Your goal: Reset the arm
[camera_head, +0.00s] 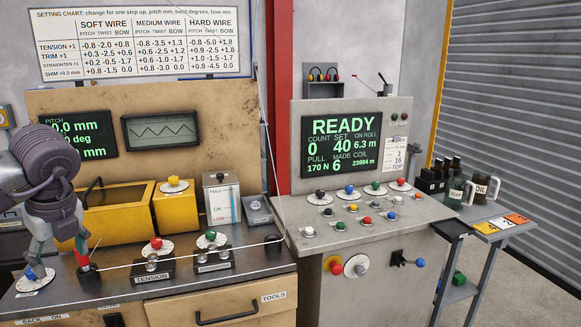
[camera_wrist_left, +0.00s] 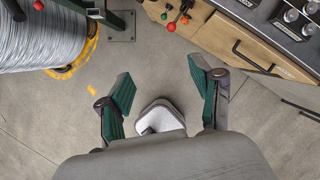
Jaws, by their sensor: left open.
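My left arm comes in from the left edge in the head view, in front of the left machine's bench. Its left gripper (camera_head: 56,258) points down with its green-padded fingers spread apart and nothing between them. In the left wrist view the same gripper (camera_wrist_left: 160,92) is open above the concrete floor. My right gripper is in neither view.
The bench (camera_head: 120,295) carries a taut wire, a tension knob (camera_head: 156,244) and a straighten knob (camera_head: 211,236). A control console (camera_head: 350,232) reading READY stands right. A side trolley (camera_head: 470,240) holds bottles. A wire spool (camera_wrist_left: 42,35) lies upper left in the wrist view.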

